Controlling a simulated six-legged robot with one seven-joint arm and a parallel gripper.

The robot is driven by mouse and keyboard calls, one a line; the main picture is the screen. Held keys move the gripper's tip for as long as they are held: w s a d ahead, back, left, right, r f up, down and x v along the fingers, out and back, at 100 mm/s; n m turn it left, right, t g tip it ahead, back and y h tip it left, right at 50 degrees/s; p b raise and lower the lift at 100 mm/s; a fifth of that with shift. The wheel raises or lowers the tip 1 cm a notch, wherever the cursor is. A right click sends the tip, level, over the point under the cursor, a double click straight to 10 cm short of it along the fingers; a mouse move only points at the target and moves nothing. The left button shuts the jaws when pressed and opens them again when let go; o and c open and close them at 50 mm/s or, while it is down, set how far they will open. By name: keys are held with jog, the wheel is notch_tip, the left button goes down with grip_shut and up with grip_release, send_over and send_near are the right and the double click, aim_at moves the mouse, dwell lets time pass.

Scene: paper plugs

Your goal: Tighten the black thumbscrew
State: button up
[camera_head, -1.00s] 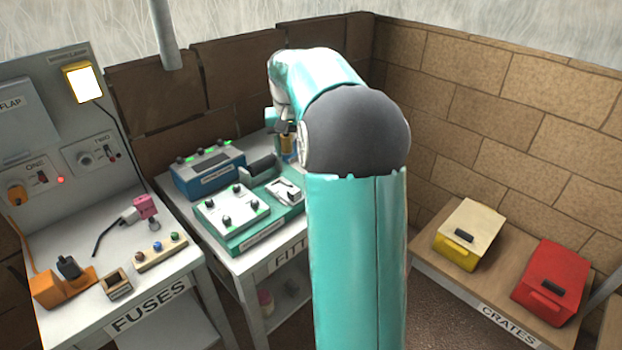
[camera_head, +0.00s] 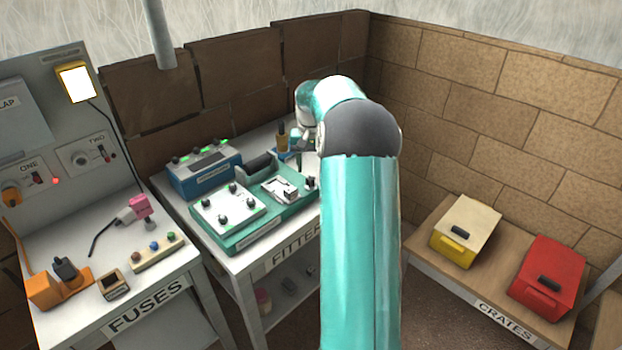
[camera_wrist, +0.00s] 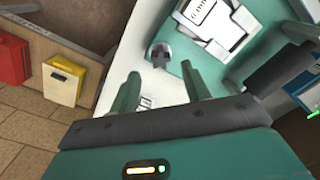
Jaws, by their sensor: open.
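A dark knob, which looks like the black thumbscrew (camera_head: 310,183), stands at the right end of the teal fixture (camera_head: 262,232) on the FITTING table. In the wrist view a dark lobed knob (camera_wrist: 160,53) on a round grey base sits just beyond my fingers, beside the fixture's corner. My gripper (camera_wrist: 160,90) is open and empty, its two teal fingers spread on either side below the knob in the picture and apart from it. In the head view my arm hides most of the gripper.
A white plate with several black knobs (camera_head: 229,204) and a white clamp-like part (camera_head: 281,190) are on the fixture. The FUSES table (camera_head: 190,262) is left; yellow (camera_head: 453,250) and red (camera_head: 531,294) crates are right.

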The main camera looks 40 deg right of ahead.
aim_at(311, 178)
jog(key=shift+f, duration=0.25)
jog(key=n, duration=1.1)
jog(key=shift+n, duration=0.4)
jog(key=n, duration=1.2)
jog(key=shift+f, duration=2)
